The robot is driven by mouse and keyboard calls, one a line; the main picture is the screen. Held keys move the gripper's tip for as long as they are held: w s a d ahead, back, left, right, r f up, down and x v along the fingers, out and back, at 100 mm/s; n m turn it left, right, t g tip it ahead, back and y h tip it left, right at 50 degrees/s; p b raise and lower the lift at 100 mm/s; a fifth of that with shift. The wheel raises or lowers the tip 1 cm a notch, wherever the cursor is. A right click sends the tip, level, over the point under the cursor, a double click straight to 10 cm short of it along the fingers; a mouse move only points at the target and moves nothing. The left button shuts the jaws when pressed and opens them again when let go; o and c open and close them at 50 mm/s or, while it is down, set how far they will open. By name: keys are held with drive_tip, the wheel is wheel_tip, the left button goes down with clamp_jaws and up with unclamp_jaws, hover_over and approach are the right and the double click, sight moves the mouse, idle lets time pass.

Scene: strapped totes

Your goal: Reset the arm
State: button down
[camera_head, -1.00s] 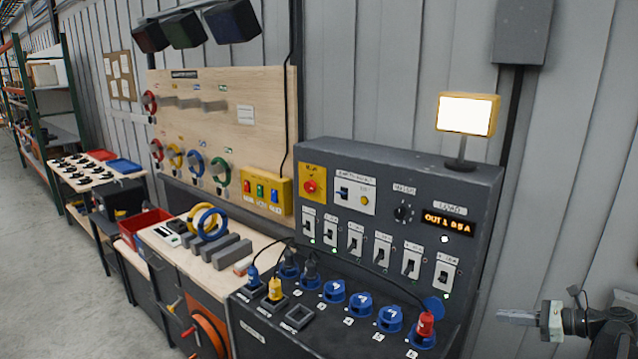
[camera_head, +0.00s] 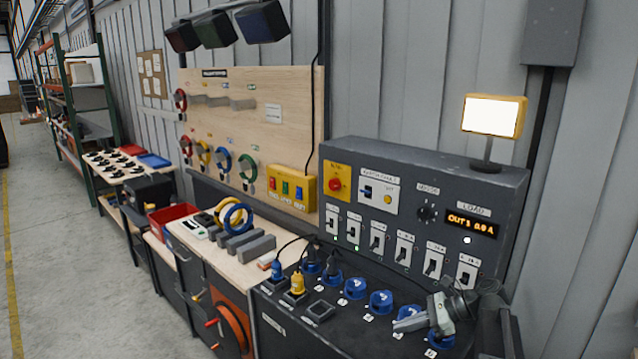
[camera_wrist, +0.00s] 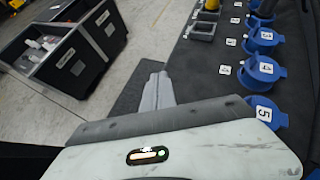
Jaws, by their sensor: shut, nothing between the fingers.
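My gripper (camera_head: 408,325) is at the lower right of the head view, over the right end of the black console (camera_head: 300,335). Its fingers are together and empty and point left. In the wrist view the closed fingers (camera_wrist: 158,90) stand over the gap between the console's side and the floor. A row of blue sockets (camera_head: 381,302) runs along the console top; several also show at the right of the wrist view (camera_wrist: 265,70). My arm covers part of the rightmost socket. The red plug seen earlier there is not visible.
The upright panel (camera_head: 420,160) with switches, a red button and a lit display stands behind the sockets. A yellow plug (camera_head: 298,283) and a blue plug stand at the console's left. Black bins (camera_wrist: 65,60) stand on the floor. Open floor (camera_head: 60,240) lies left.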

drive_tip(key=s+a+f+n+g+h, duration=0.2)
drive_tip(key=s+a+f+n, duration=0.2)
drive_tip(key=a, duration=0.3)
drive_tip(key=s+a+f+n+g+h, duration=0.1)
drive_tip(key=s+a+f+n+h, duration=0.25)
drive_tip(key=a, duration=0.35)
drive_tip(key=s+d+f+n+h, duration=0.3)
drive_tip(key=d+n+h, duration=0.2)
drive_tip(key=n, duration=0.8)
drive_tip(key=d, duration=0.2)
drive_tip(key=shift+d+f+t+h, duration=0.15)
drive_tip(key=shift+d+t+h, duration=0.15)
drive_tip(key=shift+h, duration=0.05)
